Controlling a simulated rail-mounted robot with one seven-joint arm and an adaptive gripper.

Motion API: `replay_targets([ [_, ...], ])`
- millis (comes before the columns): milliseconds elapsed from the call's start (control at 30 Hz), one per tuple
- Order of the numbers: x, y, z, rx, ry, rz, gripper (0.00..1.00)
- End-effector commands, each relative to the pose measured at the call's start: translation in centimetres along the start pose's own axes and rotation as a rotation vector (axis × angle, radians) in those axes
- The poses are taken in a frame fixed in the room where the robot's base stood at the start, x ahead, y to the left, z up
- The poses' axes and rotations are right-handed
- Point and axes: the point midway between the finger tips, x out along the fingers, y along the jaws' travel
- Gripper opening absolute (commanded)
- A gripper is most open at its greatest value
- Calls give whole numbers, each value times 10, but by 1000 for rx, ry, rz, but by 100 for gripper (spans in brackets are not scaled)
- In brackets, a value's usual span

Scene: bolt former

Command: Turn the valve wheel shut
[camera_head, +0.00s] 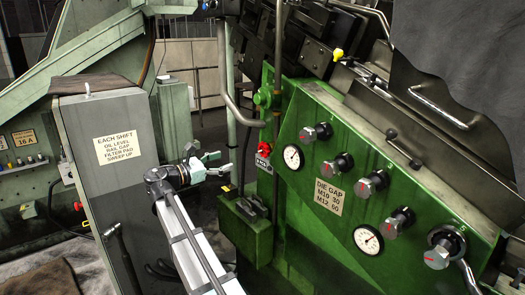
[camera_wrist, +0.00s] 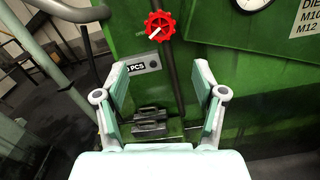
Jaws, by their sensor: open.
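The valve wheel (camera_wrist: 159,26) is a small red handwheel with a scalloped rim and a pale mark on its face. In the wrist view it stands at the top, beyond my fingertips and in front of the green machine side. In the head view the red wheel (camera_head: 264,148) shows small, on the left edge of the green panel. My gripper (camera_wrist: 160,75) is open and empty, with its pale green fingers spread apart. In the head view my gripper (camera_head: 213,165) is left of the wheel and a little lower, apart from it.
A sign ending in "PCS" (camera_wrist: 141,65) is below the wheel. A dark blocky item (camera_wrist: 150,122) sits low between my fingers. The green panel (camera_head: 340,205) carries gauges and several knobs. A grey cabinet (camera_head: 112,170) stands left of my arm. A pipe (camera_head: 222,70) runs above.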

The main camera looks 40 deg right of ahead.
Motion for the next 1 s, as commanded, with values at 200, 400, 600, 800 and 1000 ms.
replay_targets([
  [200,25,0,0,-2,1,-2,70],
  [400,63,0,0,-1,1,-2,70],
  [600,103,1,0,0,2,-1,70],
  [800,140,1,0,0,2,-2,70],
  [1000,163,1,-1,0,2,0,70],
])
